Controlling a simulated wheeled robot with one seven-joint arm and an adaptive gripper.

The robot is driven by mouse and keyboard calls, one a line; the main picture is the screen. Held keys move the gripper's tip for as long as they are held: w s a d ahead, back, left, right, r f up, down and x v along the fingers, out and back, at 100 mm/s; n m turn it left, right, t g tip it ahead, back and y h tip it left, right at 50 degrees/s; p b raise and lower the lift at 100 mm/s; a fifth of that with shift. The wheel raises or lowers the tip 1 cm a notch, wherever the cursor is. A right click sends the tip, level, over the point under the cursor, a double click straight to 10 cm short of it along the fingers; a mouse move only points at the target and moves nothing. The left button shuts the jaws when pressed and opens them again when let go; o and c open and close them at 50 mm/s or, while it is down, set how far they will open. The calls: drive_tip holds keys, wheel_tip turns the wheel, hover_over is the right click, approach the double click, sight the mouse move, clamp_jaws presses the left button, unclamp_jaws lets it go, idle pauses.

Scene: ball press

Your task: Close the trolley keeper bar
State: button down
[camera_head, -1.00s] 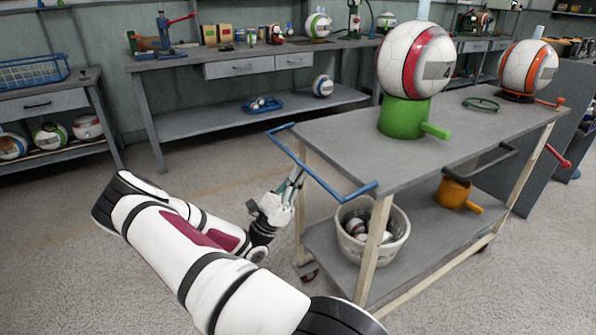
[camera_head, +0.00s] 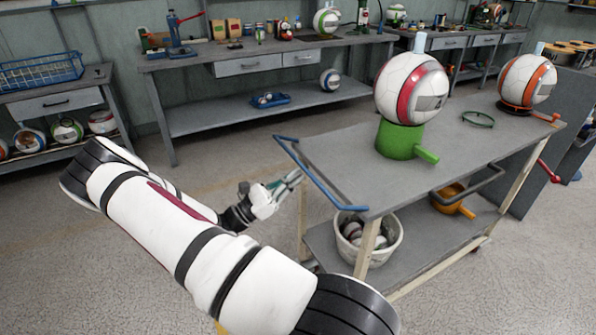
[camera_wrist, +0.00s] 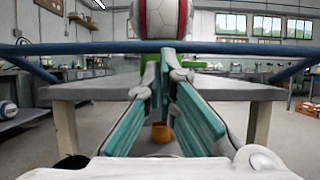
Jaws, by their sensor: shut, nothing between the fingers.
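The grey trolley (camera_head: 450,150) stands at the right with a blue U-shaped bar (camera_head: 318,178) across its left end. In the wrist view the blue bar (camera_wrist: 230,47) runs level across the picture, its side arms reaching back to the trolley top, standing out from the edge. My gripper (camera_head: 297,176) is shut and empty, at the outer side of the bar. In the wrist view its green fingers (camera_wrist: 165,75) point toward the trolley, with tips just below the bar. I cannot tell whether they touch it. A dark bar (camera_head: 480,186) sits on the trolley's long side.
A ball (camera_head: 412,88) rests on a green holder (camera_head: 400,140) on the trolley top. A second ball (camera_head: 528,80) and a green ring (camera_head: 478,118) are farther back. A white bucket (camera_head: 385,243) stands on the lower shelf. Open floor lies to the left.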

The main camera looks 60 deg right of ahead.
drive_tip(key=r+y+p, duration=0.1)
drive_tip(key=r+p, duration=0.1)
drive_tip(key=p, duration=0.1)
drive_tip(key=r+t+y+p, duration=0.1)
drive_tip(key=shift+s+d+r+y, duration=0.1)
drive_tip(key=shift+s+d+y, duration=0.1)
drive_tip(key=shift+s+y, duration=0.1)
drive_tip(key=r+t+y+p, duration=0.1)
drive_tip(key=p, duration=0.2)
drive_tip(key=d+r+y+p, duration=0.1)
drive_tip(key=y+p, duration=0.1)
drive_tip(key=p, duration=0.1)
drive_tip(key=shift+s+d+r+t, duration=0.1)
drive_tip(key=shift+s+r+t, duration=0.2)
drive_tip(key=shift+s+t, duration=0.1)
drive_tip(key=shift+s+d+r+t+y+p, duration=0.35)
drive_tip(key=shift+d+t+y+p, duration=0.2)
drive_tip(key=shift+y+p, duration=0.4)
drive_tip(key=shift+s+d+r+t+y+p, duration=0.2)
drive_tip(key=shift+d+r+t+y+p, duration=0.4)
drive_tip(key=shift+p, duration=0.7)
drive_tip(key=shift+s+d+r+t+y+p, duration=0.3)
drive_tip(key=shift+d+t+y+p, duration=0.15)
drive_tip(key=shift+y+p, duration=0.55)
drive_tip(key=b, duration=0.1)
approach(299, 165)
wheel_tip(299, 165, up, 4)
drive_tip(key=shift+f, duration=0.15)
